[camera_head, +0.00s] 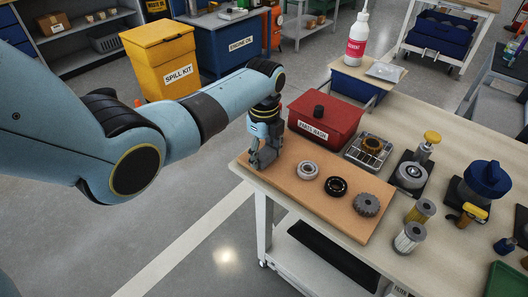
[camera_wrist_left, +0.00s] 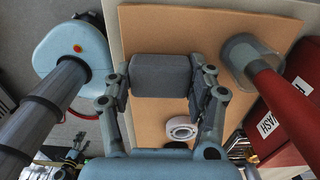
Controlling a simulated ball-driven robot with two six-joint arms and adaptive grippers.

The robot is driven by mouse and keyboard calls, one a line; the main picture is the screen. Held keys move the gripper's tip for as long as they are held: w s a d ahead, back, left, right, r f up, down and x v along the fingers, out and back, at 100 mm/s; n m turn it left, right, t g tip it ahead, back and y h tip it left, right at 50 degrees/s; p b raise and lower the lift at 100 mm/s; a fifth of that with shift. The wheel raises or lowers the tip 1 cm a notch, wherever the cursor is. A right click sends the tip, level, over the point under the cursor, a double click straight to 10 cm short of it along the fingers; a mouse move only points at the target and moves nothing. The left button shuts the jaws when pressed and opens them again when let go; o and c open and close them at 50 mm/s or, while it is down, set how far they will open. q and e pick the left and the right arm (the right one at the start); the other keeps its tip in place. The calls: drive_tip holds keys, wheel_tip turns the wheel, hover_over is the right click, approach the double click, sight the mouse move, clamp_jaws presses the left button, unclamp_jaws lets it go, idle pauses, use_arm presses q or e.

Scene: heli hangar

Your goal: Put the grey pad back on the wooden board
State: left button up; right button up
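The grey pad (camera_wrist_left: 160,75) is a dark grey block between the two fingers of my left gripper (camera_wrist_left: 161,88), which are shut on its sides. In the head view, my left gripper (camera_head: 263,160) points down at the left end of the wooden board (camera_head: 290,187), close to its surface. The pad is hard to tell apart from the fingers there. I cannot tell whether the pad touches the board (camera_wrist_left: 150,28).
A pale ring (camera_head: 308,170), a black ring (camera_head: 336,186) and a grey gear (camera_head: 366,204) lie on the board. The red parts wash box (camera_head: 325,120) stands close behind it. Filters (camera_head: 410,237) stand to the right. The board's left end is near the table edge.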

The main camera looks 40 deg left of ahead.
sight(264, 152)
use_arm(q)
drive_tip(key=o, duration=0.4)
drive_tip(key=shift+o, duration=0.2)
wheel_tip(264, 152, up, 12)
drive_tip(key=p, duration=0.2)
drive_tip(key=shift+r, duration=0.15)
